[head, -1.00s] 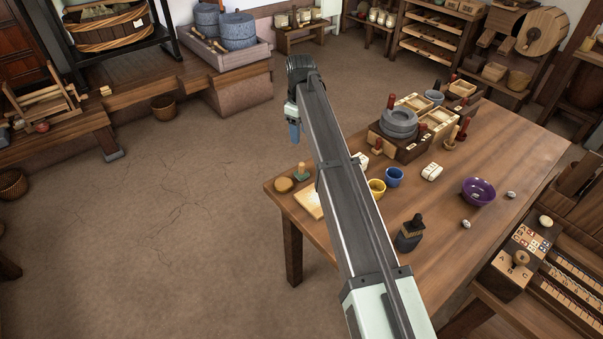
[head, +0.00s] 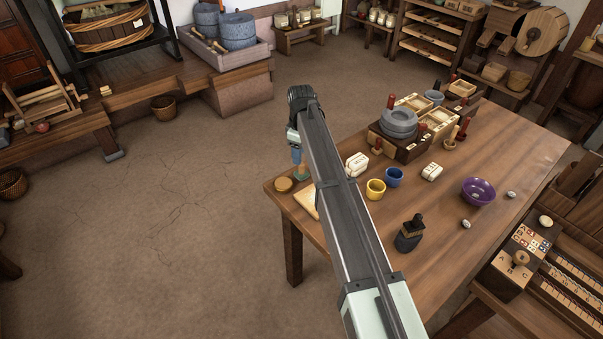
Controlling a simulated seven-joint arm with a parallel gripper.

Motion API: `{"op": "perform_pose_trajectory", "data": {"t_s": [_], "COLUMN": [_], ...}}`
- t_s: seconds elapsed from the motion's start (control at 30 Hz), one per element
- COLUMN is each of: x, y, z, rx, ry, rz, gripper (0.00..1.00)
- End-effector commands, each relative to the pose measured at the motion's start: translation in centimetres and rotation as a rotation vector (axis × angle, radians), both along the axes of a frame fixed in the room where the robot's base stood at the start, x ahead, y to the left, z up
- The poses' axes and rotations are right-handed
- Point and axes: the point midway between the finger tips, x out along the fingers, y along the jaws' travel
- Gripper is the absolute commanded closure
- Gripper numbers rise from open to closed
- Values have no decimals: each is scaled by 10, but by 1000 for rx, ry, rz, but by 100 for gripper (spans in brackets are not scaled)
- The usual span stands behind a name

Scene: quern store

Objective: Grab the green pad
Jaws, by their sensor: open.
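The green pad (head: 302,176) is a small green-based piece at the left corner of the wooden table (head: 465,237). Its upper part is hidden behind my gripper and arm. My gripper (head: 296,155) points down with its blue fingers just above the pad in the picture. It is open and appears empty. I cannot tell from this view whether the fingers touch the pad or how they line up with it.
A round brown piece (head: 283,184) sits just left of the pad, and a pale board (head: 306,199) lies in front, partly behind my arm. A white block (head: 356,164), yellow cup (head: 375,189) and blue cup (head: 394,177) stand to the right.

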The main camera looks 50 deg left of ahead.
Motion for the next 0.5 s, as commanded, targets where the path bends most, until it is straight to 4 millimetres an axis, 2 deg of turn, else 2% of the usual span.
{"op": "perform_pose_trajectory", "data": {"t_s": [0.17,0.5], "x": [-1,-2], "y": [-3,-7], "z": [-10,-50], "rx": [-2,-1], "ry": [1,0], "rz": [0,-1], "gripper": [47,47]}}
